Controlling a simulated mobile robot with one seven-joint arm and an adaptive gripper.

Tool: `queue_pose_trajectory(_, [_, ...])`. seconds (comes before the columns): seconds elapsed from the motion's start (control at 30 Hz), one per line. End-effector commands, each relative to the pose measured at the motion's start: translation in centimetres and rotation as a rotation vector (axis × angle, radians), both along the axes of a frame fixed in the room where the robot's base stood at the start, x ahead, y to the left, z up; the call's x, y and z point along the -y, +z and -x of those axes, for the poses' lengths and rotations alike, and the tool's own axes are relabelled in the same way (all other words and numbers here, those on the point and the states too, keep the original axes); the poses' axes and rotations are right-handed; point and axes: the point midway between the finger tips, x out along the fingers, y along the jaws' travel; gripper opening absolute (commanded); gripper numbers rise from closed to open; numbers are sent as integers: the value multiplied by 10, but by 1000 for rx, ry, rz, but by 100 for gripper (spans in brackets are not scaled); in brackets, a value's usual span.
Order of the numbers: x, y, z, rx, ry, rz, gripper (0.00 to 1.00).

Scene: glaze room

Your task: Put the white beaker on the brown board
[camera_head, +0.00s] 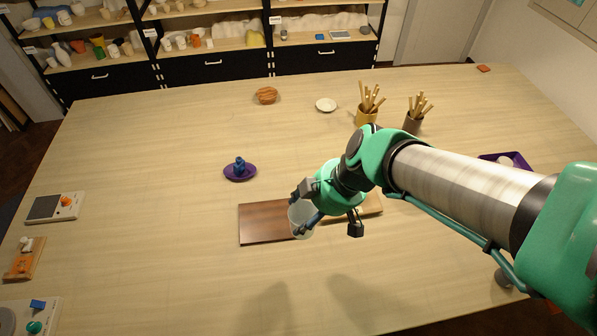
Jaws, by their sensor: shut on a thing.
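The white beaker (300,218) is in my gripper (304,208), whose fingers are shut on it. In this view the beaker overlaps the right part of the brown board (265,222). I cannot tell whether the beaker touches the board or hangs above it. The brown board lies flat near the middle of the table. My gripper and arm come in from the right and hide the board's right end.
A lighter board (371,205) lies partly hidden behind my gripper. A purple saucer (240,175) with a blue thing on it stands behind the brown board. Two pots of sticks (367,117) stand at the back.

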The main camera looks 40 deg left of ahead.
Motion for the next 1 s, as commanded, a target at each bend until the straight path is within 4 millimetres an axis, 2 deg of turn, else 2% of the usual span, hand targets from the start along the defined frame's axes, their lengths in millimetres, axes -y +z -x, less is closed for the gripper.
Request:
queue_pose_trajectory(0.17, [6,0,32,2,123,-1,31])
queue_pose_trajectory(0.5, [6,-69,29,-1,112,3,31])
queue_pose_trajectory(0.7, [6,-101,29,0,111,1,31])
queue_pose_trajectory(0.83, [6,-110,28,3,112,1,31])
queue_pose_trajectory(1.0, [6,-111,28,3,111,1,31])
